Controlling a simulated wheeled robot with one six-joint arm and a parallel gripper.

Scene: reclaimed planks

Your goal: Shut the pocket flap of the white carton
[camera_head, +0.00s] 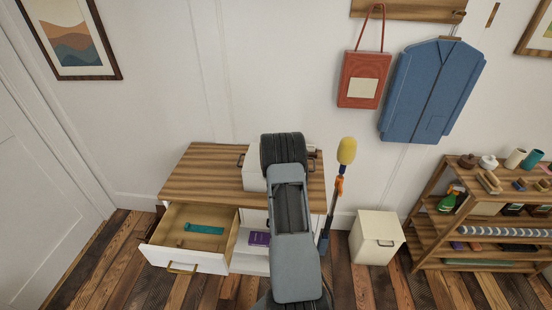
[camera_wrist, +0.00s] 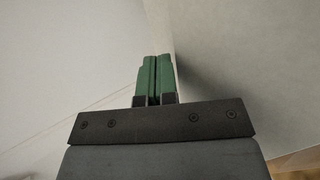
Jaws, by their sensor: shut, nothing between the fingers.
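A white carton (camera_head: 252,168) stands on the wooden top of the cabinet in the head view. My arm covers most of it, and its flap cannot be made out there. In the wrist view my gripper (camera_wrist: 155,58) has its green fingers shut together and empty. A pale, plain surface (camera_wrist: 240,45) lies close at the right of the fingers, with a shadowed edge beside the tips. I cannot tell whether it is the carton or its flap, or whether the fingers touch it. My fingertips are hidden behind my arm in the head view.
The cabinet top (camera_head: 200,175) is clear on the left. Its drawer (camera_head: 185,258) is pulled out with a teal item (camera_head: 204,228) inside. A purple box (camera_head: 259,239) lies in the cabinet. A yellow-headed duster (camera_head: 346,152), a cream bin (camera_head: 377,245) and a loaded shelf (camera_head: 425,228) stand right.

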